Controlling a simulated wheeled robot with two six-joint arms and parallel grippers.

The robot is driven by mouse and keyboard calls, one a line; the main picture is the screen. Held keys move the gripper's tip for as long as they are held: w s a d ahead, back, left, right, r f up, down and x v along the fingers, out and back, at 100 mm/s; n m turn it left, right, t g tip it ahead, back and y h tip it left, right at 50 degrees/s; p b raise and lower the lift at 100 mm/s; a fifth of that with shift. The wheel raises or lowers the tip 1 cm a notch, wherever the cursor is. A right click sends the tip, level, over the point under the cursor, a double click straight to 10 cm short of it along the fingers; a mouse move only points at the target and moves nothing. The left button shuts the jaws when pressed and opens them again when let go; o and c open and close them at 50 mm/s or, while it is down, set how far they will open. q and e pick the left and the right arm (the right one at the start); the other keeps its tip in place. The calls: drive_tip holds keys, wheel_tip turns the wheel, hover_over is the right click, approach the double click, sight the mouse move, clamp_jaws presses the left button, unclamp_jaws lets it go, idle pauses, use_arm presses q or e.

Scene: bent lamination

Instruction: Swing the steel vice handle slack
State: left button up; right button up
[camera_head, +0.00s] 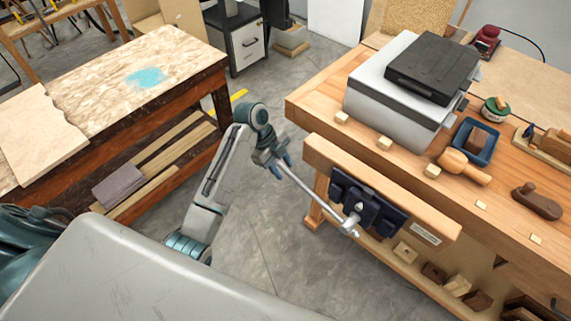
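The steel vice handle (318,197) is a thin bright bar. It slants from the vice screw up and left to my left gripper. The dark vice (370,203) is mounted on the front of the wooden workbench, with a metal screw hub at its middle. My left gripper (281,166) is at the handle's upper left end, with its blue-grey fingers on either side of the bar. The view is too small to tell whether the fingers press on it. My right gripper is not in view.
On the workbench (310,100) stand a grey-and-black machine (405,85), a mallet (465,167), a blue tray (474,141) and a wooden plane (537,200). A second table (120,80) with boards is at left. Grey floor (265,240) lies open between them.

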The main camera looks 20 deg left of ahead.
sight(295, 178)
use_arm(q)
drive_tip(key=shift+m, duration=0.7)
drive_tip(key=p+x, duration=0.1)
drive_tip(key=x, duration=0.1)
drive_tip(key=p+x, duration=0.1)
drive_tip(key=x, duration=0.1)
drive_tip(key=w+d+x, duration=0.1)
drive_tip(key=x, duration=0.2)
drive_tip(key=shift+d+r+p, duration=0.1)
drive_tip(key=shift+r+p, duration=0.25)
drive_tip(key=shift+p, duration=0.05)
drive_tip(key=shift+w+d+f, duration=0.1)
drive_tip(key=shift+d+f, duration=0.1)
drive_tip(key=shift+f, duration=0.35)
drive_tip(key=shift+f, duration=0.1)
clamp_jaws()
